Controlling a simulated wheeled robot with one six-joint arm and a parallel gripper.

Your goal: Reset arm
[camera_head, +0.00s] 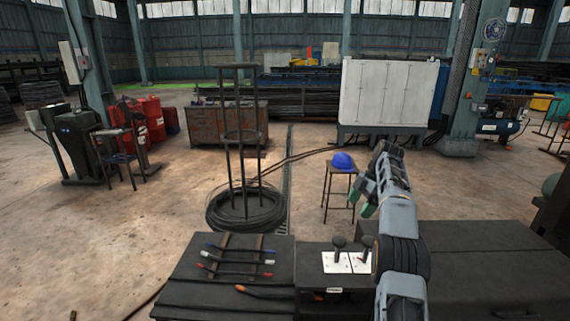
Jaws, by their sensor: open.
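My arm rises from the bottom right of the head view and bends away from me. My gripper (363,198), with green fingertips, is at the arm's far end, pointing left and down. It is open and nothing shows between its fingers. It is raised beyond the dark control box (312,276), clear of the bench tops in the picture. Two black-knobbed levers (339,243) stand on white plates on that box, just left of my arm. My arm partly covers the right plate.
A rack with coloured-handled tools (238,256) lies on the left bench (190,285). Behind stand a wire coil on a tall dark stand (242,205) and a stool with a blue helmet (342,160). A dark flat top (480,260) lies right. Open floor spreads left.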

